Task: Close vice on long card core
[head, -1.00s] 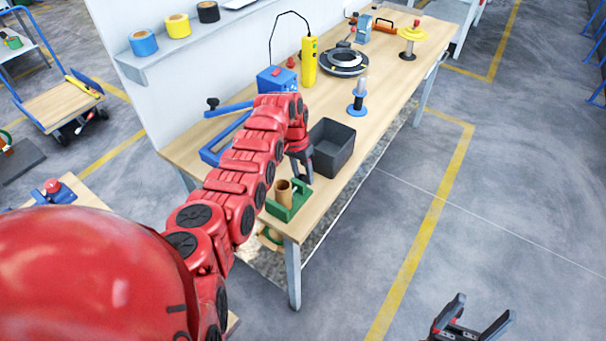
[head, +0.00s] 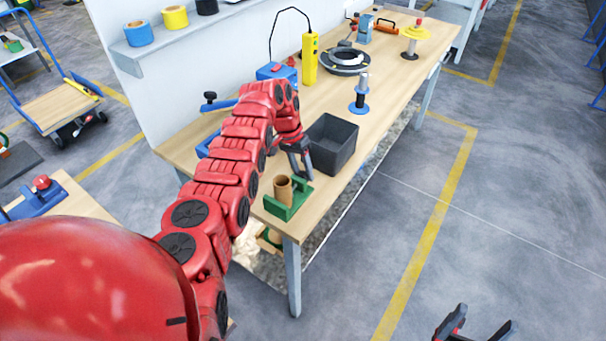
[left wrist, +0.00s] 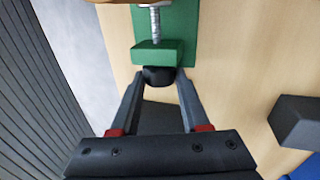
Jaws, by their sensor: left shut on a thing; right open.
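A green vice (head: 279,211) sits at the near corner of the workbench, with a brown card core (head: 283,187) standing upright in it. In the left wrist view I see the vice's threaded screw (left wrist: 155,22), a green block (left wrist: 156,53) and a black knob (left wrist: 158,76). My left gripper (head: 301,176) is at the far side of the vice. In the left wrist view its fingers (left wrist: 158,82) are shut on the black knob, one on each side. The core's contact with the jaws is hidden. My right gripper (head: 482,321) is open and empty, away from the bench.
A dark grey bin (head: 332,145) stands just beyond my left gripper. Farther along the workbench (head: 320,203) are a blue-based spool stand (head: 359,98), a yellow device (head: 310,62) and a black ring (head: 345,62). Open floor lies to the right.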

